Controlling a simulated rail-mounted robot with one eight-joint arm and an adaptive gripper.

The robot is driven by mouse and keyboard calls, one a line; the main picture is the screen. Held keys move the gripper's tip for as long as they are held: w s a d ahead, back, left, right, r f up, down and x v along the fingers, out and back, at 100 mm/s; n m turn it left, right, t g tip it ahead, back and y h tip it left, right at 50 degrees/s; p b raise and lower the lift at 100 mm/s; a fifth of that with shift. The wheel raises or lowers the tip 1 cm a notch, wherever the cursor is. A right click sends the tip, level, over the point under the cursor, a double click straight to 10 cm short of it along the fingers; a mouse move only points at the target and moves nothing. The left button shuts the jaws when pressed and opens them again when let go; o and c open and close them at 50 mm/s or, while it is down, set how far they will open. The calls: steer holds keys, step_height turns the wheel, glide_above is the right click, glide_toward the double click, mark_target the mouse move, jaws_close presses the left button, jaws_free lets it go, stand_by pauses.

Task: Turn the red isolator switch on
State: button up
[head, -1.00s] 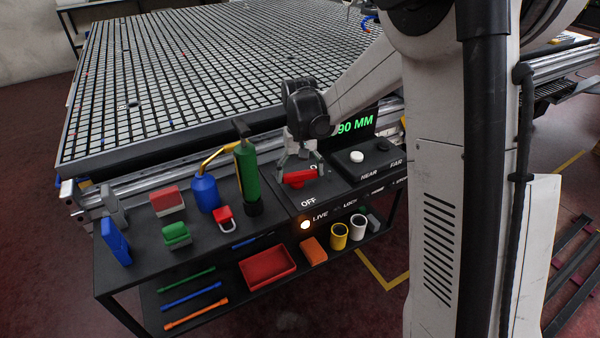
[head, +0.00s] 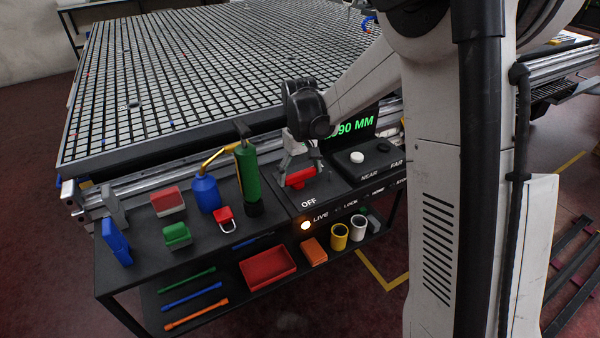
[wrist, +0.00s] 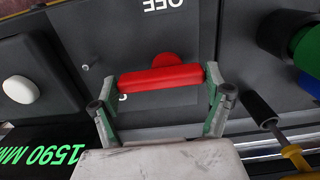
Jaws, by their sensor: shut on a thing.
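The red isolator switch (head: 299,178) sits on a dark panel, with the OFF label in front of it in the head view. In the wrist view its red bar handle (wrist: 160,79) lies nearly level across the picture, with a round red part beside its middle. My gripper (head: 298,172) is down at the switch. In the wrist view my gripper (wrist: 162,80) has one finger at each end of the bar and is shut on it. The ON label is mostly hidden by the handle and gripper.
A lit lamp (head: 306,225) is by the LIVE label. A white knob (head: 357,157) and a green-lettered display (head: 352,126) are to the right. The grid table (head: 85,157) lies behind.

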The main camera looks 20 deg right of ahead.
mark_target(301, 173)
steer(key=o, duration=1.1)
step_height(301, 173, up, 12)
steer(key=shift+r, duration=0.1)
steer(key=s+r+m+t+p, duration=0.1)
steer(key=s+r+t+p, duration=0.25)
steer(key=s+r, duration=0.85)
steer(key=s+f+m+t+p, duration=0.1)
steer(key=s+t+p, duration=0.2)
steer(key=s, duration=1.2)
steer(key=shift+a+f+p, duration=0.3)
steer(key=shift+a+p, duration=0.15)
steer(key=shift+p, duration=0.15)
